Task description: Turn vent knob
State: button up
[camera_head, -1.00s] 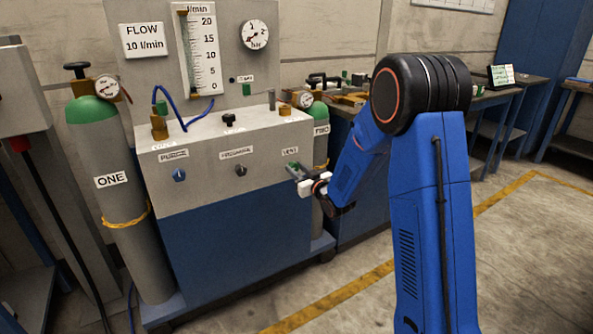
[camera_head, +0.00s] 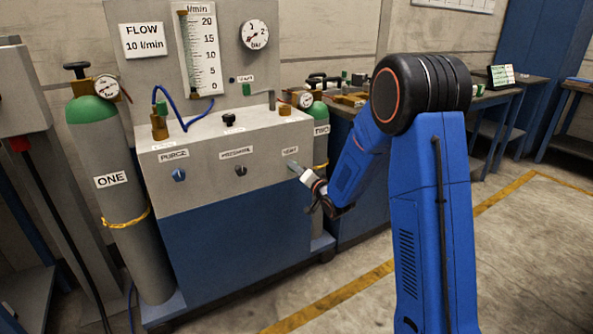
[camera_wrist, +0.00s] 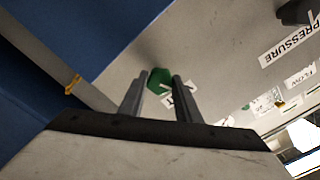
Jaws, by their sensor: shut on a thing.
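The green vent knob (camera_wrist: 160,77) sits on the grey front panel (camera_head: 215,195), below the VENT label (camera_head: 290,151). In the wrist view it lies between my two fingertips, with a finger on each side. My gripper (camera_wrist: 160,82) is shut on it. In the head view my gripper (camera_head: 299,171) reaches the panel's right end from the right and mostly hides the knob. My gripper looks rolled relative to the panel, as the labels are tilted in the wrist view.
The blue purge knob (camera_head: 179,175) and the dark pressure knob (camera_head: 240,170) are to the left on the same panel. Gas cylinder ONE (camera_head: 115,190) stands left of the cabinet, cylinder TWO (camera_head: 321,128) behind its right end. The floor in front is clear.

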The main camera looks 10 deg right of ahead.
jog(key=m, duration=0.5)
jog(key=shift+f, duration=0.1)
dwell(0.5)
jog(key=o, duration=1.1)
jog(key=shift+c, duration=0.2)
